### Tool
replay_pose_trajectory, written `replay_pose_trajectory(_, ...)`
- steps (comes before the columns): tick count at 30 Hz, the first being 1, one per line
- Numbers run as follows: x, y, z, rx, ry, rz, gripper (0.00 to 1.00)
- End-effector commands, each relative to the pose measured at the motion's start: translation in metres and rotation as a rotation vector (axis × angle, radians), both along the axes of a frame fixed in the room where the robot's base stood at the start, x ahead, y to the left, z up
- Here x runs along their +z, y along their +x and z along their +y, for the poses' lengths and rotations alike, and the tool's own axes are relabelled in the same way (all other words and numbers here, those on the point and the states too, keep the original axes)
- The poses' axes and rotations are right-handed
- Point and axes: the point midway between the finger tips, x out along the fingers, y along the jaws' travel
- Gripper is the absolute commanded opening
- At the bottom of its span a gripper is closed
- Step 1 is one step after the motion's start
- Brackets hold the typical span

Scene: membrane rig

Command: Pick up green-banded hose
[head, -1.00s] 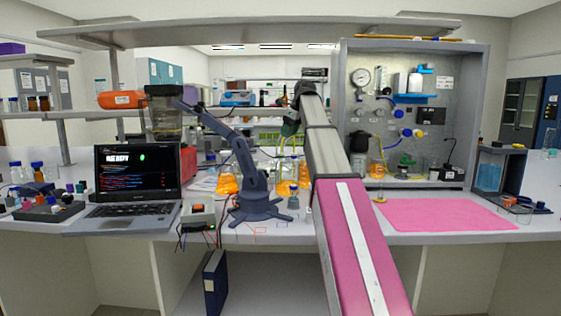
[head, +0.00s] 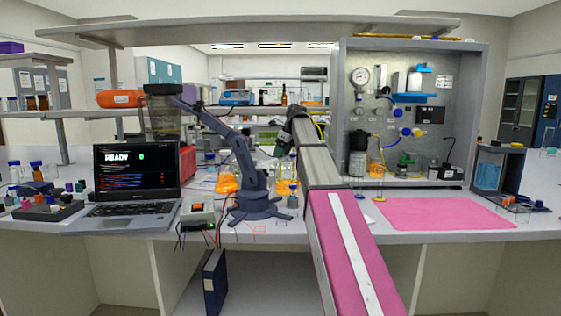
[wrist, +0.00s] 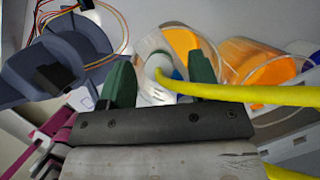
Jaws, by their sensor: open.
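My gripper (wrist: 162,78) is open, its two dark green fingers apart in the wrist view. A thick yellow hose (wrist: 245,94) comes in from the right, crosses in front of the right finger and reaches the gap between the fingers. I cannot make out a green band on it, so I cannot tell if it is the green-banded hose. Clear glass and a whitish, partly green thing also show beyond the gap. In the head view my gripper (head: 283,146) is small and partly hidden, with a yellow hose (head: 319,124) beside my arm.
Flasks of orange liquid (wrist: 182,42) stand close beyond the fingers. A dark blue desktop robot arm (head: 252,180) stands at left, beside a laptop (head: 130,182). A panel rig (head: 420,110) stands at right. The pink mat (head: 445,213) is clear.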

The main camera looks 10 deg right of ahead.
Motion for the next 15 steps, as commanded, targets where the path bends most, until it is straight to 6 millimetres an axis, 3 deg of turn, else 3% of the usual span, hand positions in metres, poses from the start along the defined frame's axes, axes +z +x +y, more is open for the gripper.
replay_pose_trajectory(2, 0.0003, 0.0000, 0.0000, 0.000, 0.000, 0.000, 0.57)
replay_pose_trajectory(3, 0.0004, 0.0000, 0.0000, 0.000, 0.000, 0.000, 0.51)
replay_pose_trajectory(6, 0.0004, 0.0000, 0.0000, 0.000, 0.000, 0.000, 0.18)
replay_pose_trajectory(8, 0.0005, 0.0000, 0.0000, 0.000, 0.000, 0.000, 0.02)
replay_pose_trajectory(15, 0.0007, 0.0000, 0.0000, 0.000, 0.000, 0.000, 0.01)
